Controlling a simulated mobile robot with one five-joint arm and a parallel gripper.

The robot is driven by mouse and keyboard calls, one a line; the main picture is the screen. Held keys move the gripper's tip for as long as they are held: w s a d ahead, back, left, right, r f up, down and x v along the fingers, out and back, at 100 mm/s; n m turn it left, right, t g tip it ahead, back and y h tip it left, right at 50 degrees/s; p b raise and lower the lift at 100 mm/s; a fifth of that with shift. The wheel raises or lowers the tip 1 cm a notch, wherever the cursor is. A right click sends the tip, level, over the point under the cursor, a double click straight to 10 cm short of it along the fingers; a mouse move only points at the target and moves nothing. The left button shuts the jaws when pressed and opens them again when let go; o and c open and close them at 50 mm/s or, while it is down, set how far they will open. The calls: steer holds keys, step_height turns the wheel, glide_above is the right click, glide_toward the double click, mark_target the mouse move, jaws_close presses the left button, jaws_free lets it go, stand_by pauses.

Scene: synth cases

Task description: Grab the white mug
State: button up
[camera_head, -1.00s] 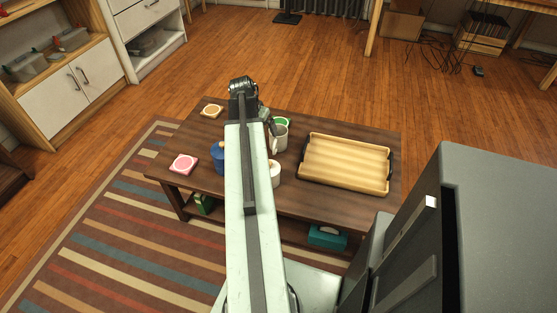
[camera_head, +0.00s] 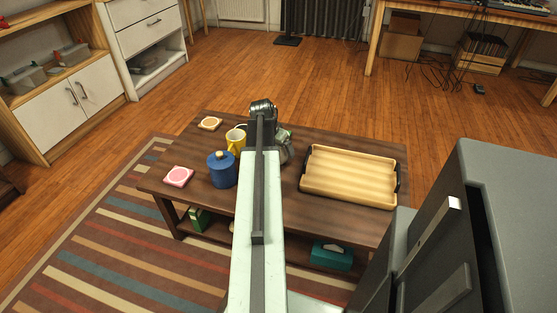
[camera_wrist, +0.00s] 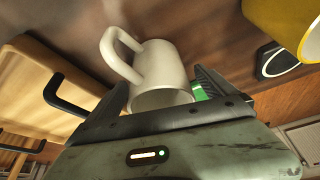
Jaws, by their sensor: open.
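The white mug (camera_wrist: 165,62) shows in the wrist view, its handle toward the upper left and its near part partly hidden by my gripper. My gripper (camera_wrist: 162,88) is open, with one dark finger on each side of the mug's near end. I cannot tell whether either finger touches it. In the head view my gripper's body (camera_head: 285,146) is over the table beside my arm; its fingers and the white mug are hidden there.
A yellow mug (camera_head: 235,143), blue lidded pot (camera_head: 222,171) and pink coaster (camera_head: 178,176) are left of my arm on the wooden table (camera_head: 205,200). A wooden tray (camera_head: 348,180) with dark handles lies to the right. A green patch (camera_wrist: 198,91) shows behind one finger.

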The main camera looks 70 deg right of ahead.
steer(key=shift+d+f, duration=0.15)
steer(key=shift+f, duration=0.15)
steer(key=shift+c, duration=0.4)
steer(key=c, duration=1.7)
step_height(320, 180, up, 10)
steer(key=p, duration=1)
